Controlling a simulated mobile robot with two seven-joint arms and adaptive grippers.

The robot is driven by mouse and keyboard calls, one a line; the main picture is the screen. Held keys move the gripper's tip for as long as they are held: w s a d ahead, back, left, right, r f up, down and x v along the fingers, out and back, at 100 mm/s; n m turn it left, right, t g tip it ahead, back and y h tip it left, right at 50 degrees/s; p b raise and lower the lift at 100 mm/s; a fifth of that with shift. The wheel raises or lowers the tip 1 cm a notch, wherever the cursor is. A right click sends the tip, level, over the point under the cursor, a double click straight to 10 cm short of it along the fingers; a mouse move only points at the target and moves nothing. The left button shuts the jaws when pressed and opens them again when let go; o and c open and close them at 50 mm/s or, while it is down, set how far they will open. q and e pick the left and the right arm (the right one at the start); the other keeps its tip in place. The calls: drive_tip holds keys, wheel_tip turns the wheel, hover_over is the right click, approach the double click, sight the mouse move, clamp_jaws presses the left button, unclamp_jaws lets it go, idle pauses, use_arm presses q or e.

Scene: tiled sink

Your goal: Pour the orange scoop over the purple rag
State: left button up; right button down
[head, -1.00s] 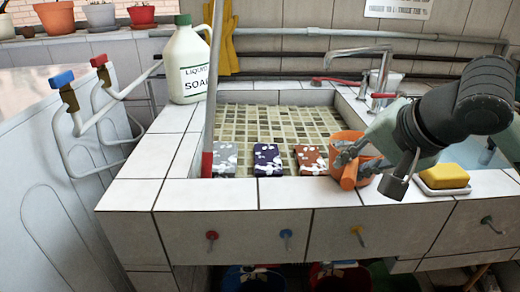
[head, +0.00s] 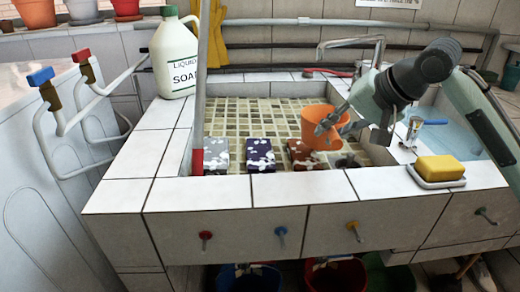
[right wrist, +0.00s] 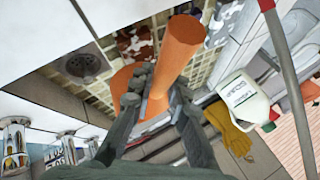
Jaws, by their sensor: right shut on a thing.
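The orange scoop (head: 318,117) is held over the tiled basin, just behind and right of the brown rag (head: 301,153). Its opening faces up, and it looks roughly upright. My right gripper (head: 330,128) is shut on the scoop. In the right wrist view its fingers (right wrist: 160,100) close around the orange handle (right wrist: 181,48). The purple rag (head: 260,154), spotted white, lies in the basin by the front wall, between the grey rag (head: 216,155) and the brown rag. The scoop is right of the purple rag, not above it. Its contents are hidden. My left gripper is not in view.
A pole (head: 199,100) stands upright at the basin's left front. A soap jug (head: 174,60) sits on the back left ledge. A faucet (head: 350,42) is behind the scoop. A yellow sponge (head: 440,168) lies on a dish at the right.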

sight(315, 114)
drive_tip(key=w+n, duration=0.1)
drive_tip(key=w, duration=0.2)
drive_tip(key=w+f+n+g+y, duration=0.1)
drive_tip(key=w+n, duration=0.1)
drive_tip(key=w, duration=0.2)
drive_tip(key=w+f+n+g+y, duration=0.1)
drive_tip(key=w, duration=0.3)
drive_tip(key=shift+n, duration=0.3)
drive_tip(key=shift+w+d+f+n+g+y, duration=0.1)
drive_tip(key=shift+w+f+n+g+y, duration=0.1)
drive_tip(key=shift+w, duration=0.25)
drive_tip(key=shift+w+f+n+g+y, duration=0.1)
drive_tip(key=shift+w+n, duration=0.1)
drive_tip(key=shift+w, duration=0.2)
